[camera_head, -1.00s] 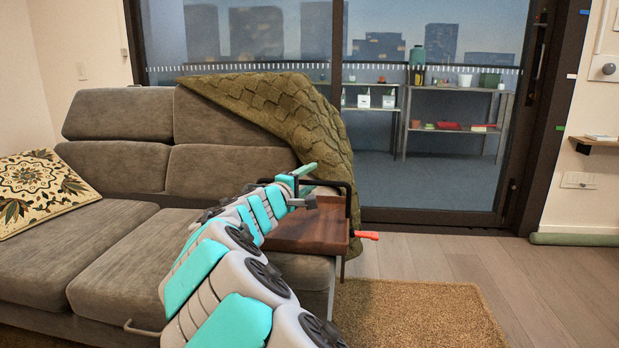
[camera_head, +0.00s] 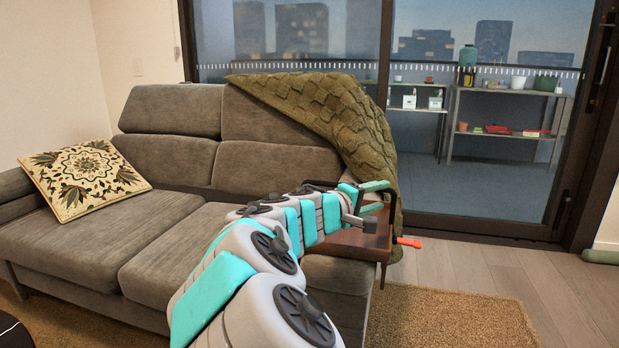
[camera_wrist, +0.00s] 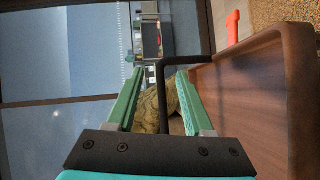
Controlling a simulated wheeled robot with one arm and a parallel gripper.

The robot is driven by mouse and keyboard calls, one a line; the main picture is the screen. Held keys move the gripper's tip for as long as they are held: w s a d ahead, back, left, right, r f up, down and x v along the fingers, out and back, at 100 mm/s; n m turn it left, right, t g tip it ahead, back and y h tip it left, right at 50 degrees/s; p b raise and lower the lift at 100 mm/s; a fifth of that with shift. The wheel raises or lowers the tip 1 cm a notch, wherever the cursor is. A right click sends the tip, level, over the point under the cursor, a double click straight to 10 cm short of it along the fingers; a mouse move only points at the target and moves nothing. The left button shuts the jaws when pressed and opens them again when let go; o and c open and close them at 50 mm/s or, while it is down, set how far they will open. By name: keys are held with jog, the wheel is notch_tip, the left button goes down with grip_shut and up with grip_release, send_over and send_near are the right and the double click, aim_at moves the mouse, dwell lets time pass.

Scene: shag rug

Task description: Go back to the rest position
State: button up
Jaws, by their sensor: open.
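My gripper (camera_head: 386,197) is stretched out over a brown wooden tray (camera_head: 352,243) at the right end of the sofa. Its two green fingers are apart. In the wrist view, my gripper (camera_wrist: 160,75) shows a black bar handle (camera_wrist: 188,60) of the tray (camera_wrist: 245,85) running between and past the fingers. I cannot tell whether a finger touches the bar. Nothing is clearly held. An orange-red object (camera_head: 409,242) sticks out past the tray's right side, and it also shows in the wrist view (camera_wrist: 233,28).
A grey sofa (camera_head: 170,225) fills the left, with a patterned cushion (camera_head: 85,180). An olive blanket (camera_head: 330,110) hangs over its right end. A tan shag rug (camera_head: 450,315) lies in front. Behind glass doors, shelves (camera_head: 505,135) hold pots. The wooden floor at right is clear.

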jog(key=s+d+f+m+g+y+p, duration=0.25)
jog(key=s+d+g, duration=0.2)
jog(key=s, duration=0.55)
jog(key=s+d+f+m+g+y+p, duration=0.2)
jog(key=s+d+f+m+g, duration=0.15)
jog(key=s+d, duration=0.4)
jog(key=s+a+f+g+y+p, duration=0.1)
jog(key=s+a+f+y, duration=0.1)
jog(key=s+a, duration=0.3)
jog(key=s+a+f+g+y+p, duration=0.1)
jog(key=s+a, duration=0.4)
jog(key=s, duration=0.8)
jog(key=s+a+f+g+y+p, duration=0.1)
jog(key=s+a+f+y, duration=0.3)
jog(key=s, duration=0.5)
jog(key=shift+a+f+m+g+y, duration=0.3)
jog(key=shift+a+f+g+y, duration=0.1)
jog(key=shift+g+y, duration=0.3)
jog(key=shift+r, duration=0.2)
